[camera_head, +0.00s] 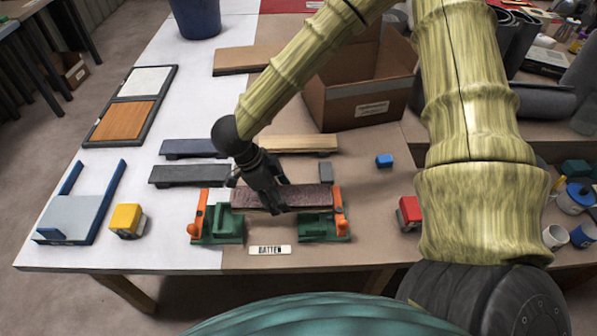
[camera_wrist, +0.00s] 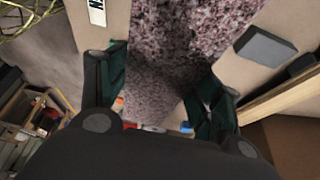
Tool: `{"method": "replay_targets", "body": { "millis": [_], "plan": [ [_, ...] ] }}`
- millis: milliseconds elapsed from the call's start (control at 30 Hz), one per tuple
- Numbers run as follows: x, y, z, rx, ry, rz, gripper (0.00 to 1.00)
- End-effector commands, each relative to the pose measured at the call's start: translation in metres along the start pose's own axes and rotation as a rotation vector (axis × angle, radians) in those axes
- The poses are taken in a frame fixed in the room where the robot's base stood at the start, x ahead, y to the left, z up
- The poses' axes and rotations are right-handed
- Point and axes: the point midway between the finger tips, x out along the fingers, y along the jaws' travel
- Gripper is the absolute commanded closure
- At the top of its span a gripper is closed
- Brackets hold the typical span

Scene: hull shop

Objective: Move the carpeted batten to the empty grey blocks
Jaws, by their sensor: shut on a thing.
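The carpeted batten (camera_head: 309,197), a short bar with a speckled purple-brown surface, lies across the front middle of the table. It fills the upper middle of the wrist view (camera_wrist: 180,40). My gripper (camera_head: 268,197) is shut on it near its middle. The batten is at the two green blocks with orange upright levers, the left one (camera_head: 222,233) and the right one (camera_head: 318,231); I cannot tell whether it touches them. A small grey block (camera_head: 325,172) stands behind the batten's right end and also shows in the wrist view (camera_wrist: 265,46). My arm may hide another.
Two dark boards (camera_head: 190,174) lie behind left and a pale wooden board (camera_head: 300,143) behind. A cardboard box (camera_head: 362,100) stands at the back right. A blue block (camera_head: 384,160), red block (camera_head: 409,212) and yellow block (camera_head: 127,220) stand around. A label (camera_head: 269,250) lies in front.

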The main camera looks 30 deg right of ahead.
Motion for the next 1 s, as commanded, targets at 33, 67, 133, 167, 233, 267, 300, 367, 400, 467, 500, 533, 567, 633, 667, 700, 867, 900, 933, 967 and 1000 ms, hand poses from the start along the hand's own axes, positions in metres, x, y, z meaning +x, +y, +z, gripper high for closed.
{"method": "replay_targets", "body": {
  "millis": [33, 67, 133, 167, 233, 267, 300, 367, 400, 467, 500, 533, 567, 633, 667, 700, 867, 900, 933, 967, 1000],
  "plan": [
    [0.0, -0.006, -0.003, 0.005, 0.0, 0.002, 0.97],
    [0.001, -0.01, -0.004, 0.006, 0.0, 0.003, 0.97],
    [0.003, -0.022, -0.008, 0.007, 0.0, 0.003, 0.97],
    [0.004, -0.028, -0.01, 0.007, 0.0, 0.003, 0.97],
    [0.007, -0.042, -0.013, 0.006, -0.001, 0.002, 0.97],
    [0.008, -0.048, -0.015, 0.006, -0.001, 0.002, 0.97],
    [0.01, -0.056, -0.017, 0.005, -0.002, 0.002, 0.97],
    [0.013, -0.067, -0.02, 0.005, -0.001, 0.002, 0.97],
    [0.015, -0.074, -0.023, 0.005, 0.0, 0.002, 0.97],
    [0.017, -0.086, -0.026, 0.004, 0.0, 0.002, 0.97],
    [0.019, -0.094, -0.028, 0.005, 0.0, 0.001, 0.97],
    [0.02, -0.1, -0.03, 0.004, 0.0, 0.001, 0.97],
    [0.021, -0.105, -0.031, 0.004, 0.0, 0.001, 0.97],
    [0.024, -0.116, -0.034, 0.003, 0.0, 0.002, 0.97],
    [0.026, -0.12, -0.036, 0.003, 0.001, 0.002, 0.97],
    [0.027, -0.126, -0.037, 0.003, 0.0, 0.002, 0.97],
    [0.03, -0.137, -0.039, 0.001, 0.0, 0.0, 0.97],
    [0.03, -0.138, -0.04, 0.0, 0.0, 0.0, 0.97],
    [0.03, -0.139, -0.04, 0.0, 0.0, 0.0, 0.97],
    [0.031, -0.141, -0.04, 0.0, 0.0, 0.0, 0.97],
    [0.031, -0.142, -0.041, 0.0, 0.0, 0.0, 0.97]
  ]
}}
